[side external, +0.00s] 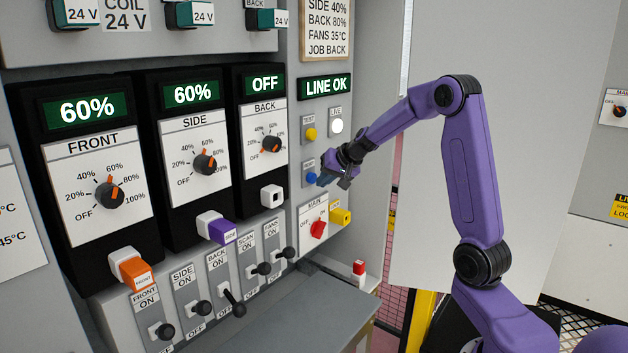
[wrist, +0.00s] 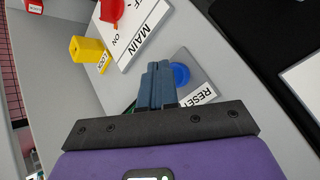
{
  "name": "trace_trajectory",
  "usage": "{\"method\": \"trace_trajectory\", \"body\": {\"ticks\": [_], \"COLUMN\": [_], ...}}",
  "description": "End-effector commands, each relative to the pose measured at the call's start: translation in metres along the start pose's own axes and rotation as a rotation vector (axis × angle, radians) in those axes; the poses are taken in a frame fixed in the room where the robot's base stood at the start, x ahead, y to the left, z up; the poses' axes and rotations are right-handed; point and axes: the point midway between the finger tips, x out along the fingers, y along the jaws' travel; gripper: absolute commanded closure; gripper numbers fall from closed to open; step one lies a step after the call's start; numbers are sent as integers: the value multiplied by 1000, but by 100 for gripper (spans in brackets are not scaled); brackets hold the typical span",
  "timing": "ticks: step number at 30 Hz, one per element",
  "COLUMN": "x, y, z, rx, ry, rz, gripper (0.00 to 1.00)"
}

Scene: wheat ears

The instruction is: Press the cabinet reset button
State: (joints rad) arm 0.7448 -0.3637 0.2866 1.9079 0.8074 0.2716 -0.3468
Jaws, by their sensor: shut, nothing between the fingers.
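The blue reset button (side external: 310,180) is on the grey cabinet panel, below the yellow test button. In the wrist view the blue button (wrist: 180,74) sits on a small plate with a RESET label (wrist: 197,97). My gripper (side external: 326,179) is shut and empty, its fingertips just to the right of the button in the side view. In the wrist view the shut fingers (wrist: 157,72) are beside the button and hide part of its plate. I cannot tell whether the fingertips touch the panel.
The red MAIN switch (side external: 318,229) and yellow lock block (side external: 341,216) are just below the button. The yellow test button (side external: 310,134) and white live lamp (side external: 337,126) are above. A LINE OK display (side external: 325,88) is lit. A grey shelf (side external: 290,310) juts out below.

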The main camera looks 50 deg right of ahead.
Motion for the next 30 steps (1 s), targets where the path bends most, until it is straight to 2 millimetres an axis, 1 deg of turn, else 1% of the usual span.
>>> {"method": "trace_trajectory", "body": {"ticks": [14, 30], "x": [-5, -35], "y": [4, 26], "z": [4, 25], "rx": [1, 0], "ry": [0, 1], "rz": [1, 1], "gripper": [100, 100]}}
